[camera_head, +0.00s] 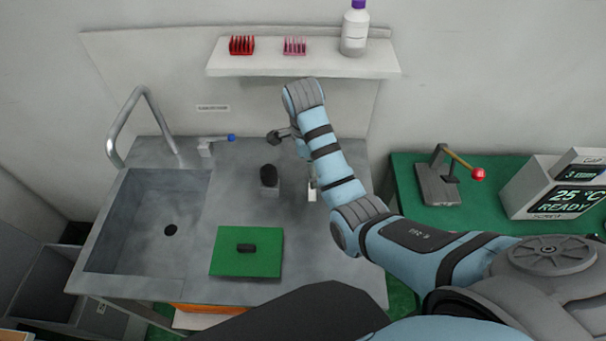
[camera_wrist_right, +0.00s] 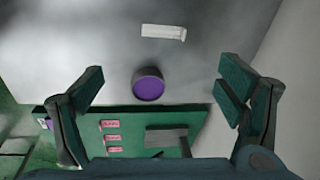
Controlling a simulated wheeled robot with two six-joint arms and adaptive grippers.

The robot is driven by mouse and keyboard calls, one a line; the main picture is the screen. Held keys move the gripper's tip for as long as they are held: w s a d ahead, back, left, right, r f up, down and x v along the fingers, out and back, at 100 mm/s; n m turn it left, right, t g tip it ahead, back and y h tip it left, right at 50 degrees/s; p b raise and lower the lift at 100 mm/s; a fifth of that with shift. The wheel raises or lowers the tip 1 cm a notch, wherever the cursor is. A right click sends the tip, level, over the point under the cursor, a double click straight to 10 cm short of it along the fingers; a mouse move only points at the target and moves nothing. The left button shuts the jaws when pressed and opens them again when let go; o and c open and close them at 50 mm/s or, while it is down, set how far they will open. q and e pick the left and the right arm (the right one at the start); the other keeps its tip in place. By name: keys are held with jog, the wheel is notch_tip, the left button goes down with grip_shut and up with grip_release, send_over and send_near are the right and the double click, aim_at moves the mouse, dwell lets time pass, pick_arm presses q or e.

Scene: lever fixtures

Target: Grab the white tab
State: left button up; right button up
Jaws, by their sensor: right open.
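A small white tab-like piece (camera_head: 312,191) shows beside my right forearm in the head view, at the end of a narrow upright part; the arm hides part of it. In the right wrist view, a pale flat piece (camera_wrist_right: 163,32) lies beyond the fingertips; I cannot tell if it is the same thing. My right gripper (camera_head: 288,141) is above the counter's back, near the wall, and holds nothing. In the wrist view its fingers (camera_wrist_right: 158,88) are wide apart, with a purple round-topped piece (camera_wrist_right: 148,88) appearing between them. My left gripper is out of view.
A black knob on a block (camera_head: 269,178) and a green plate with a black piece (camera_head: 246,262) are on the counter, right of the sink (camera_head: 150,220). A shelf (camera_head: 300,66) holds a bottle (camera_head: 355,32). A red-knobbed lever (camera_head: 440,180) stands at right.

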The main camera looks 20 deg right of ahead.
jog(key=f+b, duration=0.2)
jog(key=b, duration=0.1)
send_near(312, 191)
jog(key=shift+s+d+f+b, duration=0.25)
jog(key=shift+s+d+b, duration=0.05)
jog(key=shift+s+d, duration=0.15)
jog(key=f, duration=0.2)
jog(key=w+f, duration=0.1)
jog(key=w+f+b, duration=0.1)
jog(key=f, duration=0.1)
jog(key=shift+d+f, duration=0.15)
jog(key=shift+f, duration=0.55)
jog(key=shift+s+d, duration=0.1)
jog(key=shift+r, duration=0.1)
jog(key=shift+c, duration=0.9)
jog(key=c, duration=0.8)
jog(key=shift+s, duration=0.1)
jog(key=c, duration=0.7)
